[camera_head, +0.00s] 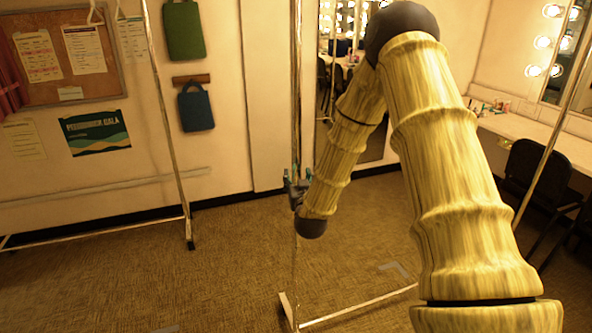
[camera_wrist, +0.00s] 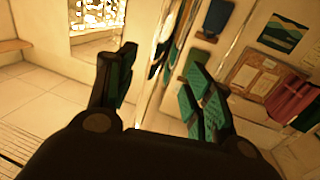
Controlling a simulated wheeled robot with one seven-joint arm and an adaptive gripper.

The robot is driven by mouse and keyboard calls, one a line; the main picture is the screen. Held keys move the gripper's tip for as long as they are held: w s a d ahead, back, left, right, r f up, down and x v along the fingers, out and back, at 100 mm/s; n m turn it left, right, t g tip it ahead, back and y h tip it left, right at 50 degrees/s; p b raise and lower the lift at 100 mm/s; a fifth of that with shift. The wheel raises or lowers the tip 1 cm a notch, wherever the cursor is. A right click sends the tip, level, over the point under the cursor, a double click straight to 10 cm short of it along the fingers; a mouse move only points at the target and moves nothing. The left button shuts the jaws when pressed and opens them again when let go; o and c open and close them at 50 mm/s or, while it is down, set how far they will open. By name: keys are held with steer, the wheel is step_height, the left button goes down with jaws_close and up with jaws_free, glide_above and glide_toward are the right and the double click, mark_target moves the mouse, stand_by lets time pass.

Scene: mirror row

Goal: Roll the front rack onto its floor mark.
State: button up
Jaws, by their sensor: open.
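The front rack's thin metal post (camera_head: 296,110) stands upright, and its base bar (camera_head: 355,304) runs right along the floor. A second post (camera_head: 555,130) rises at the right, partly behind my arm. My gripper (camera_head: 297,184) is open at the post, about halfway up. In the wrist view its teal-padded fingers (camera_wrist: 158,92) are spread, with a bright post-like strip (camera_wrist: 170,65) between them; I cannot tell whether they touch it. A grey corner-shaped floor mark (camera_head: 395,268) lies behind the base bar. Another grey patch (camera_head: 168,329) shows at the bottom edge.
Another rack (camera_head: 165,120) stands at the left by the wall, its foot (camera_head: 190,235) on the carpet. A chair (camera_head: 540,175) stands at a counter (camera_head: 535,135) on the right. The carpet (camera_head: 140,285) between the racks is clear.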

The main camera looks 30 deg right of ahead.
mark_target(297, 175)
steer(key=shift+p+x, duration=0.45)
steer(key=shift+x, duration=1.5)
jaws_close()
